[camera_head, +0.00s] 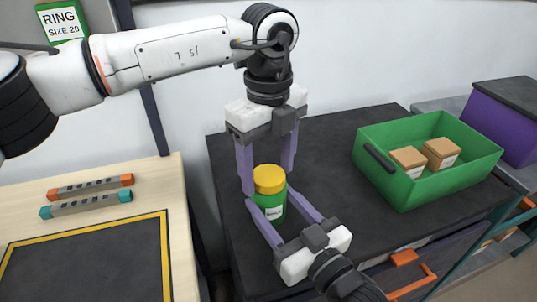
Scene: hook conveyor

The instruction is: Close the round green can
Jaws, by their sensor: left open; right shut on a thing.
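A round green can (272,208) with a white label stands upright on the dark tabletop. A yellow lid (268,179) sits on its top; I cannot tell how tightly it is seated. My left gripper (268,176) points down from above, its purple fingers apart on either side of the lid, open. My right gripper (283,207) reaches in from the front, its purple fingers shut on the can's body from both sides.
A green crate (400,191) with two brown boxes stands on the right of the dark table (330,150). A purple bin (505,125) is behind it. At the left, a wooden table (150,195) holds two bars and a yellow-edged dark mat.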

